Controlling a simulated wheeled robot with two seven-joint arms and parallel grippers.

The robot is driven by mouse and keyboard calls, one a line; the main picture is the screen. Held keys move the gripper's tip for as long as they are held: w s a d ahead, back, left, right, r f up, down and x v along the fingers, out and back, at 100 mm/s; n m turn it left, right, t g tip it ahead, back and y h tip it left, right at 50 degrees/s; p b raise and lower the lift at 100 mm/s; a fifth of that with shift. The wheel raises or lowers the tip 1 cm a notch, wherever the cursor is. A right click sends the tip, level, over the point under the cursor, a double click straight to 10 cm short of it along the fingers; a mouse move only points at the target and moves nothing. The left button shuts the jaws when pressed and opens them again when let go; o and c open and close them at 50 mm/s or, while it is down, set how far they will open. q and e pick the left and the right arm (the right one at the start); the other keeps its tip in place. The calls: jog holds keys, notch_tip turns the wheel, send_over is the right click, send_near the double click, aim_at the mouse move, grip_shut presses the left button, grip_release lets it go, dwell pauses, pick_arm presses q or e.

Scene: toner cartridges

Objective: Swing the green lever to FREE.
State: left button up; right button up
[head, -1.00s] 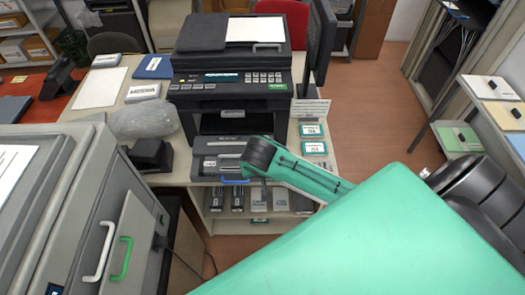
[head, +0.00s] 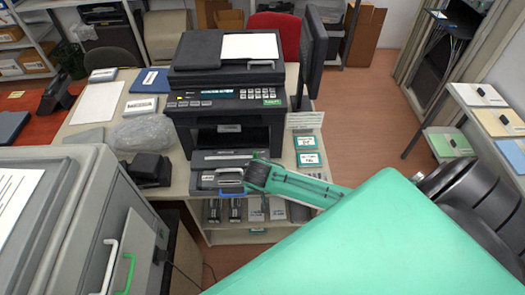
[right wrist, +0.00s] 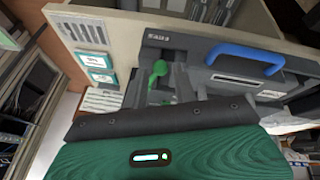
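The green lever (right wrist: 158,72) shows in the right wrist view, a short stem with a rounded knob, beside grey parts of the opened front unit (right wrist: 215,75) under the printer. A blue handle (right wrist: 245,57) lies to its right. The wrist housing fills the bottom of the wrist view. My left gripper is out of view.
The black printer (head: 228,105) stands on the table above the unit. Labelled cards (head: 306,141) lie to its right. Several cartridges stand on the shelf (head: 246,236) below. A grey cabinet (head: 90,190) with white and green handles is at the near left.

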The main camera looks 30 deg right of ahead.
jog(key=shift+w+d+f, duration=0.2)
jog(key=shift+w+f, duration=0.05)
jog(key=shift+f, duration=0.4)
grip_shut()
jog(key=s+d+n+y, duration=0.1)
jog(key=n, duration=0.1)
jog(key=shift+s+d+n+t, duration=0.2)
jog(key=shift+n+t, duration=0.1)
jog(key=shift+n, duration=0.1)
jog(key=shift+w, duration=0.1)
grip_release()
